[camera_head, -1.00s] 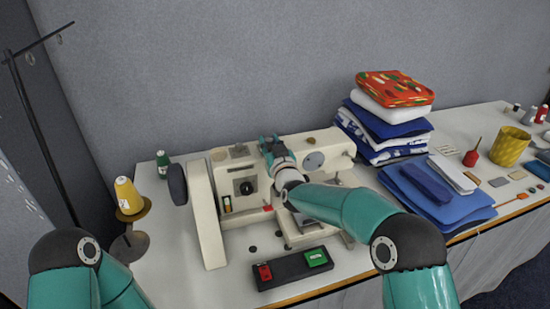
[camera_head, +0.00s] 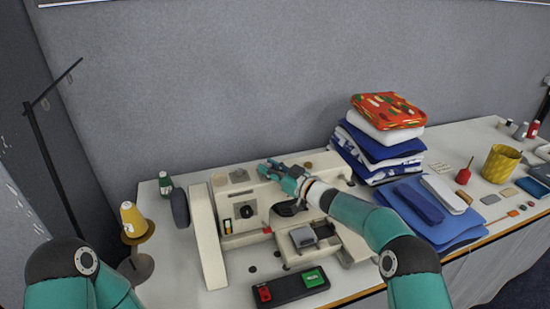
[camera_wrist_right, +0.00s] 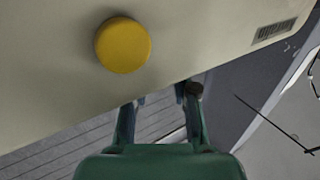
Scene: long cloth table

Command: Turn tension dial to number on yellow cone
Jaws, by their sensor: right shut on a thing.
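A cream sewing machine (camera_head: 232,245) stands on the table. A black round dial (camera_head: 248,210) sits on its panel; I cannot tell if this is the tension dial. The yellow cone (camera_head: 132,220) stands on a stand at the left; its marking is too small to read. My right gripper (camera_head: 268,168) is at the machine's far upper edge. In the right wrist view its fingers (camera_wrist_right: 160,108) reach past a machine edge; what they hold is hidden. A yellow disc (camera_wrist_right: 123,45) lies on the surface just above them. My left arm shows at lower left, its gripper out of view.
A dark box with red and green buttons (camera_head: 290,289) lies in front of the machine. Folded cloths (camera_head: 380,155) are stacked to the right, beside blue fabric (camera_head: 430,228). A yellow cup (camera_head: 501,164) stands further right. A green spool (camera_head: 165,184) is behind the handwheel (camera_head: 180,208).

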